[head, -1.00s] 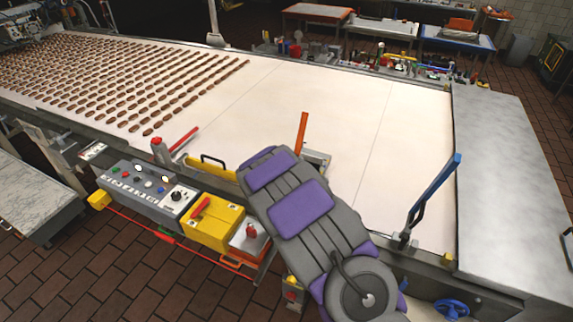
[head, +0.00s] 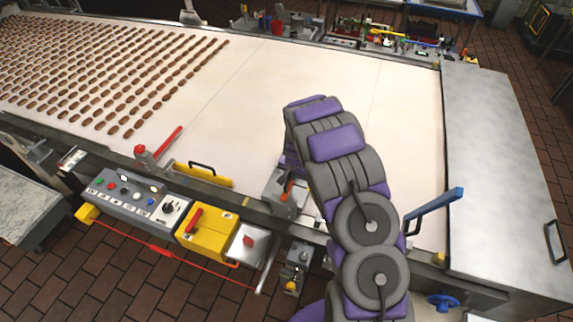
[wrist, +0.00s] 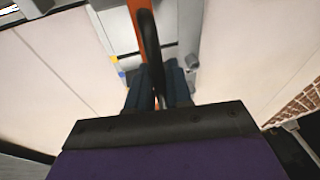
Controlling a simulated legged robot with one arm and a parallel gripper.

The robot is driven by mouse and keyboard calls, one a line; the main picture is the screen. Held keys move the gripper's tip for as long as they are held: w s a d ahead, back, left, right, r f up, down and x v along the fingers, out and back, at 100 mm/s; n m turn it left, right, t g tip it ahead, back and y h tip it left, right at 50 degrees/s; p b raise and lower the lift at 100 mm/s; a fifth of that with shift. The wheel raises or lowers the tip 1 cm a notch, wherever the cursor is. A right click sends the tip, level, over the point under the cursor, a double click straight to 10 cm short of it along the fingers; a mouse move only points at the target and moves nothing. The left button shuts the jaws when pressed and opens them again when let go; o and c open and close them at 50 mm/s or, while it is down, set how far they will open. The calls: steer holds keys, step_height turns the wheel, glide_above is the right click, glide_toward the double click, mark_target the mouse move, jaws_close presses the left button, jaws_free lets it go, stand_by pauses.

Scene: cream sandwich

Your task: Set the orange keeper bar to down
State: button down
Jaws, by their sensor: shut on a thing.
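In the head view only a short piece of the orange keeper bar (head: 289,187) shows, by a grey bracket (head: 285,203) at the belt's near edge. My arm hides the rest of it, and my gripper is hidden there too. In the wrist view my gripper's dark blue fingers (wrist: 158,88) are close together, with a black curved strip in front of them. An orange length of the bar (wrist: 138,10) runs up from behind that strip. The fingers are shut on the bar, though the contact itself is covered. The bar's exact tilt cannot be told.
A blue lever (head: 433,208) stands to the right of my arm. A red lever (head: 165,142), yellow guard (head: 204,176), control panel (head: 130,197) and yellow box (head: 207,236) line the near edge at left. The belt (head: 250,105) behind is bare in the middle.

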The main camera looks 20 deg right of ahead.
steer(key=shift+w+d+f+g+y, duration=0.4)
steer(key=shift+w+f+g+y, duration=0.2)
steer(key=shift+w+g+y, duration=0.15)
steer(key=shift+w+d+f+g+y, duration=0.15)
steer(key=shift+f+g+y, duration=0.1)
steer(key=shift+f+g, duration=0.25)
steer(key=c, duration=1.4)
jaws_free()
steer(key=shift+o, duration=1.2)
steer(key=shift+f, duration=0.15)
